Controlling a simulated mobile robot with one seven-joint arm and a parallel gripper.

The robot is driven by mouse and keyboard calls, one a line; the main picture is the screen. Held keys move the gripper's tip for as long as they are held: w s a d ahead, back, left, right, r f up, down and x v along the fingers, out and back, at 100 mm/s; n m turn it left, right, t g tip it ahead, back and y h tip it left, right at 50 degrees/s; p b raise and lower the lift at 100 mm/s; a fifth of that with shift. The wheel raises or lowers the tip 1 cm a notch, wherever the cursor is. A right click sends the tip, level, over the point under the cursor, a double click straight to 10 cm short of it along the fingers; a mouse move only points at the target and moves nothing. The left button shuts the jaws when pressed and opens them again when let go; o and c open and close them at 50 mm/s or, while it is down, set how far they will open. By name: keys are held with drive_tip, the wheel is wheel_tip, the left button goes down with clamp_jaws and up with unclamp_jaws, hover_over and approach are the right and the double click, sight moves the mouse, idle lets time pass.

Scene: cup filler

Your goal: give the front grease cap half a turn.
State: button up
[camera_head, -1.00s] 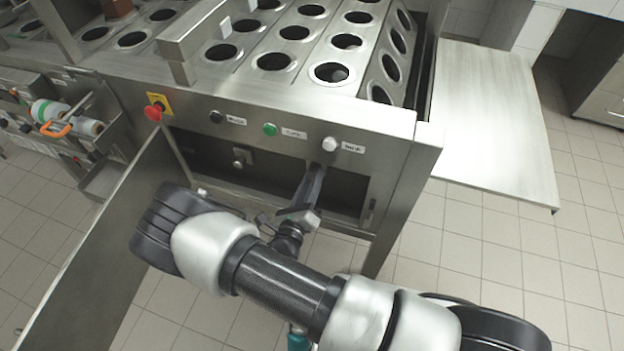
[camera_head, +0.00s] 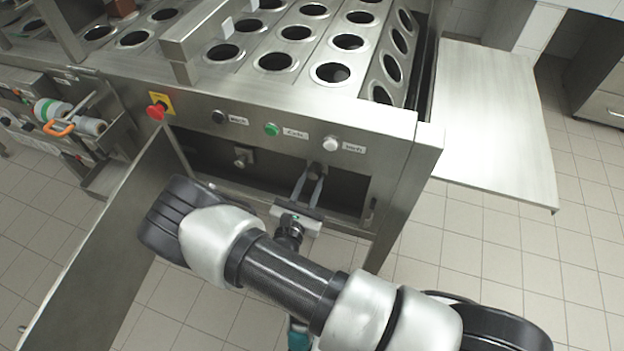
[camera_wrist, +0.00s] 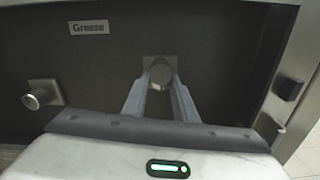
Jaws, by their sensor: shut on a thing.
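My gripper (camera_wrist: 160,82) reaches into the open bay under the filler's front panel. It is shut on a round grey grease cap (camera_wrist: 161,71) with a square plate behind it, at the right of the bay. The two fingers lie on the cap's left and right sides. In the head view my gripper (camera_head: 315,171) shows at the right part of the bay, and the fingers partly hide that cap. A second grease cap (camera_wrist: 40,97) stands out from the back wall at the left, untouched; it also shows in the head view (camera_head: 243,157).
A "Grease" label (camera_wrist: 89,27) is on the bay's back wall. The open door (camera_head: 100,245) stands left of my arm. A panel with buttons (camera_head: 271,129) and a red emergency stop (camera_head: 155,112) runs above the bay. The bay's right frame (camera_wrist: 285,90) is close to my gripper.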

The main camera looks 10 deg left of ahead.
drive_tip(key=shift+m, duration=0.8)
drive_tip(key=o, duration=1)
drive_tip(key=shift+o, duration=0.2)
drive_tip(key=s+a+p, duration=0.1)
drive_tip(key=s, duration=1.6)
drive_tip(key=shift+s+a, duration=0.2)
drive_tip(key=shift+s, duration=0.05)
